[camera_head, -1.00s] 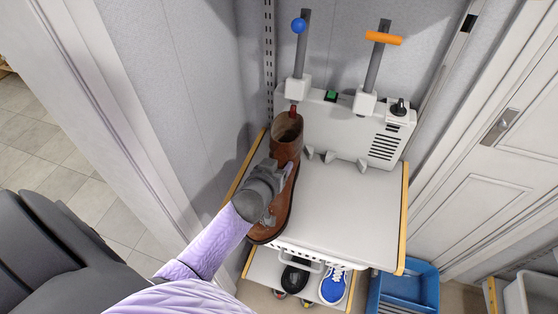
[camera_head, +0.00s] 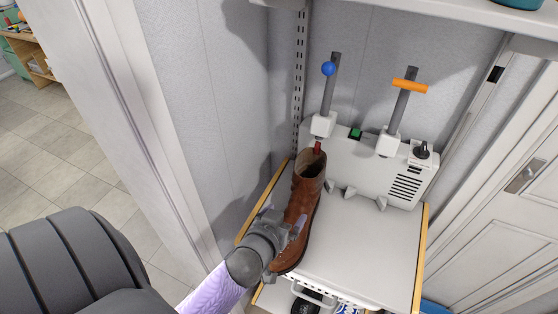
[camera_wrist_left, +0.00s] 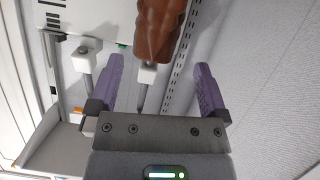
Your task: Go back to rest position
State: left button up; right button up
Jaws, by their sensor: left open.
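A brown leather boot (camera_head: 307,190) stands on the grey shelf of the white dryer unit, below its left post, with its opening at the back. My left gripper (camera_head: 291,226) is at the boot's left side in the head view and overlaps it there. In the left wrist view the purple fingers of my left gripper (camera_wrist_left: 157,66) are spread wide. The boot (camera_wrist_left: 160,30) shows ahead, between and beyond the fingertips, and nothing is gripped. My right gripper is not in view.
The dryer unit (camera_head: 365,165) has a blue ball (camera_head: 328,69) on one post, an orange bar (camera_head: 409,86) on the other, a green button (camera_head: 355,134) and a black knob (camera_head: 422,150). A grey wall and door frame are close on the left.

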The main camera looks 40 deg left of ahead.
pick_arm(q)
jog(key=shift+v, duration=1.8)
